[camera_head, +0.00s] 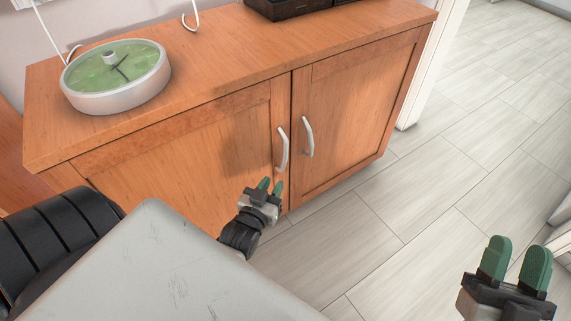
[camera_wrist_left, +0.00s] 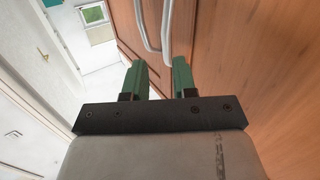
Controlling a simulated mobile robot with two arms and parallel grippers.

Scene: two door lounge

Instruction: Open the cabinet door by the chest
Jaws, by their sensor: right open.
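The wooden cabinet (camera_head: 140,120) has two doors, both shut. The left door (camera_head: 185,165) has a curved silver handle (camera_head: 283,150), and the right door (camera_head: 350,105) has a matching handle (camera_head: 308,137). My left gripper (camera_head: 271,186) is open and empty, just below the left door's handle. In the left wrist view its green fingers (camera_wrist_left: 160,75) are apart, and two silver handles (camera_wrist_left: 147,25) show beyond the tips, not between them. My right gripper (camera_head: 515,262) is open and empty over the floor at the lower right, away from the cabinet. I cannot tell which thing is the chest.
A round green-faced clock (camera_head: 117,77) lies on the cabinet top. A dark tray-like box (camera_head: 290,7) stands at the back. A white door frame (camera_head: 430,70) is just right of the cabinet. The tiled floor (camera_head: 400,215) before the right door is clear.

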